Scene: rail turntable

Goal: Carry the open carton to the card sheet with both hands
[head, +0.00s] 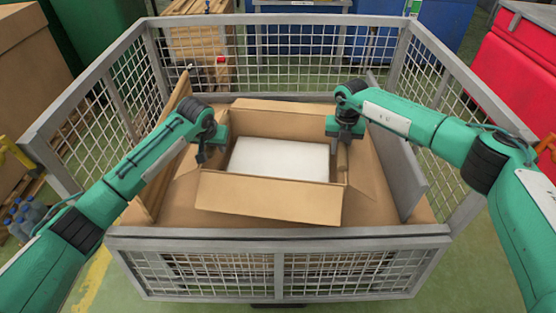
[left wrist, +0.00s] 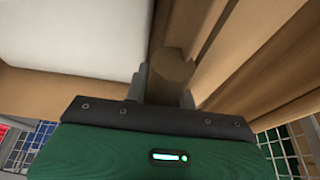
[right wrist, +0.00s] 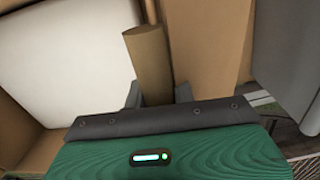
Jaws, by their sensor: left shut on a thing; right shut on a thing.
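The open carton (head: 268,200) is brown and holds a white block (head: 280,159). It is inside a mesh cage, over a flat brown card surface (head: 175,205) that looks like the card sheet. I cannot tell whether the carton touches it. My left gripper (head: 203,156) is shut on a brown bar (left wrist: 172,70) at the carton's left side. My right gripper (head: 343,143) is shut on a similar brown bar (right wrist: 148,60) at its right side. The white block also shows in the left wrist view (left wrist: 75,35) and right wrist view (right wrist: 65,60).
The grey cage (head: 280,238) has mesh walls around the carton. A brown board (head: 160,150) stands upright at the left, and a grey board (head: 398,170) at the right. Behind are a wooden pallet (head: 197,45) and blue bins (head: 300,45); a red box (head: 515,60) is right.

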